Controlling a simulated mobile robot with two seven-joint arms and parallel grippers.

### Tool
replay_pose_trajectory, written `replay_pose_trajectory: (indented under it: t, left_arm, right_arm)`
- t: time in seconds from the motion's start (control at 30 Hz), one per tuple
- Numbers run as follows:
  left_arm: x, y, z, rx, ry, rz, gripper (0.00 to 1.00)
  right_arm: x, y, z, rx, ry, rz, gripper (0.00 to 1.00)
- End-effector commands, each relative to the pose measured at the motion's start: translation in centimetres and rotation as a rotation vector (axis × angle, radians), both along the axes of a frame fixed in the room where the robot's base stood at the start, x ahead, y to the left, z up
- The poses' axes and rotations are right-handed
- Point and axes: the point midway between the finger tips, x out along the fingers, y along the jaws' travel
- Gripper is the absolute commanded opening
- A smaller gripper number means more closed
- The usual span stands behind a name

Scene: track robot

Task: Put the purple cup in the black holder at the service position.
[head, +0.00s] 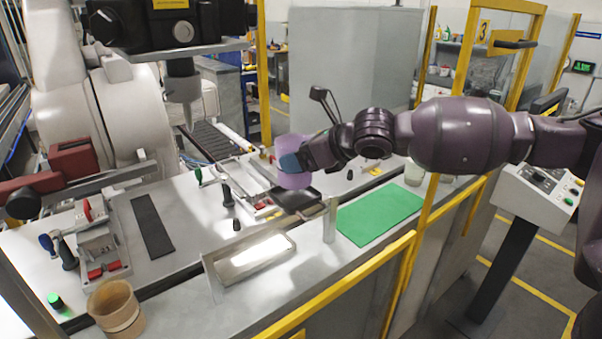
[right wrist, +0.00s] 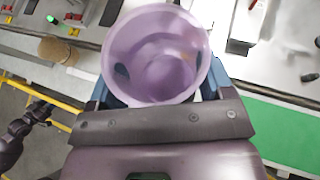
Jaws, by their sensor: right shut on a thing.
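The purple cup (head: 294,181) is in my right gripper (head: 289,163), above the bench in the middle of the head view. In the right wrist view, the cup (right wrist: 155,85) shows its open mouth to the camera, with blue fingers on both sides. A flat black piece (head: 299,201) with a raised rim lies just below the cup in the head view; it may be the black holder. I cannot tell whether the cup touches it.
A green mat (head: 380,214) and a metal tray (head: 254,261) lie on the front bench, with an upright metal cylinder (head: 329,222) between them. A tan round container (head: 116,308) stands front left. Yellow rails (head: 350,283) run along the front. A large white robot arm (head: 100,110) stands back left.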

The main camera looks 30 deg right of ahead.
Motion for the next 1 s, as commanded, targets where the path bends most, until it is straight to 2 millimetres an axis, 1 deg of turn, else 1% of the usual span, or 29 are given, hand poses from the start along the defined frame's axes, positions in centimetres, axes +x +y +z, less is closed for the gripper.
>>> replay_pose_trajectory:
  t: [0.17, 0.43, 0.5, 0.83, 0.87, 1.0]
  left_arm:
    - [0.1, 0.0, 0.0, 0.000, -0.001, 0.000, 0.43]
    - [0.1, 0.0, 0.1, 0.000, -0.001, 0.000, 0.43]
    - [0.1, 0.0, 0.1, 0.000, -0.001, 0.000, 0.43]
    - [0.0, 0.0, 0.1, 0.001, -0.001, 0.001, 0.43]
    - [0.0, 0.0, 0.1, 0.001, -0.001, 0.001, 0.43]
    - [0.0, 0.0, 0.1, 0.001, -0.001, 0.001, 0.43]
  right_arm:
    - [0.0, 0.0, -0.9, -0.001, 0.001, 0.000, 0.51]
    - [0.0, 0.0, -3.9, 0.002, 0.001, 0.000, 0.51]
    - [0.0, 0.0, -4.2, 0.001, -0.001, 0.000, 0.51]
    - [0.0, 0.0, -4.4, 0.000, -0.001, -0.001, 0.51]
    - [0.0, 0.0, -4.4, 0.000, -0.001, -0.001, 0.79]
    - [0.0, 0.0, -4.4, 0.000, -0.001, -0.001, 1.00]
